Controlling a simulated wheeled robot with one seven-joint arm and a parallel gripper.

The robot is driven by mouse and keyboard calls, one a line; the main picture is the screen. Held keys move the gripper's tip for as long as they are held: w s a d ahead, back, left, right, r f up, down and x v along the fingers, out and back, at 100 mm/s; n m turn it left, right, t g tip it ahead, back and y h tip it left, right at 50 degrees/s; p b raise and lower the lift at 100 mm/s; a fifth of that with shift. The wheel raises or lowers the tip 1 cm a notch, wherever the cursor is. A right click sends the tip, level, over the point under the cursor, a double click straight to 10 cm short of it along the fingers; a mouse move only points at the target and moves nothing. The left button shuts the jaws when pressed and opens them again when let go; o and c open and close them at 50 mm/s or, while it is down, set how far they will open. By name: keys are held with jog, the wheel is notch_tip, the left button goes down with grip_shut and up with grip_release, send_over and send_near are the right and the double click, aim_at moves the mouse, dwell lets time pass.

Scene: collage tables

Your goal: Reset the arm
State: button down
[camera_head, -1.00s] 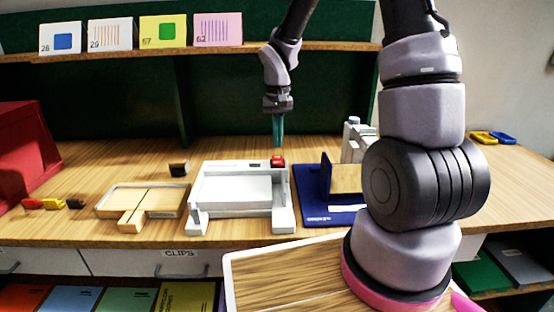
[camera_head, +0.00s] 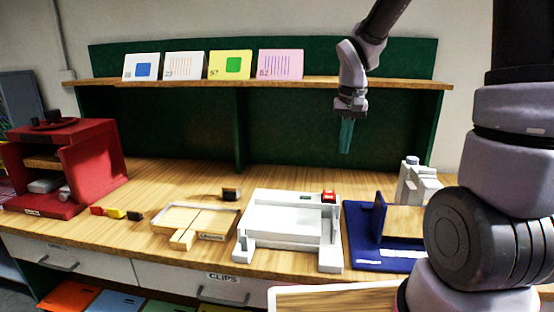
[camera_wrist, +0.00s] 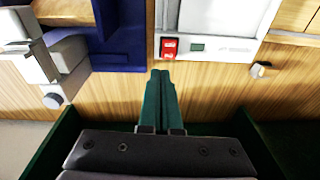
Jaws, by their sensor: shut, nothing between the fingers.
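My arm reaches in from the top right of the head view. My gripper (camera_head: 346,136) hangs down in front of the green back panel, above the table. Its two teal fingers are together with nothing between them. In the wrist view the closed fingers (camera_wrist: 160,100) point toward the white machine's red switch (camera_wrist: 169,47), apart from it as the head view shows. The white machine (camera_head: 290,220) stands on the table below and to the left of my gripper, with the red switch at its back right corner.
A blue board (camera_head: 362,232) with an upright plate stands right of the machine, near a grey-white device (camera_head: 415,185). A wooden tray (camera_head: 200,222), a small dark block (camera_head: 231,193) and a red cabinet (camera_head: 90,165) lie left. A shelf (camera_head: 270,82) with several cards runs behind.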

jog(key=s+d+r+t+y, duration=0.1)
jog(key=s+r+t, duration=0.1)
jog(key=s+r, duration=0.5)
jog(key=s+d+r+m+t+y, duration=0.1)
jog(key=s+d+r+t, duration=0.1)
jog(key=s+r, duration=0.6)
jog(key=shift+s+d+t, duration=0.3)
jog(key=shift+s+t, duration=0.3)
jog(key=shift+t, duration=0.2)
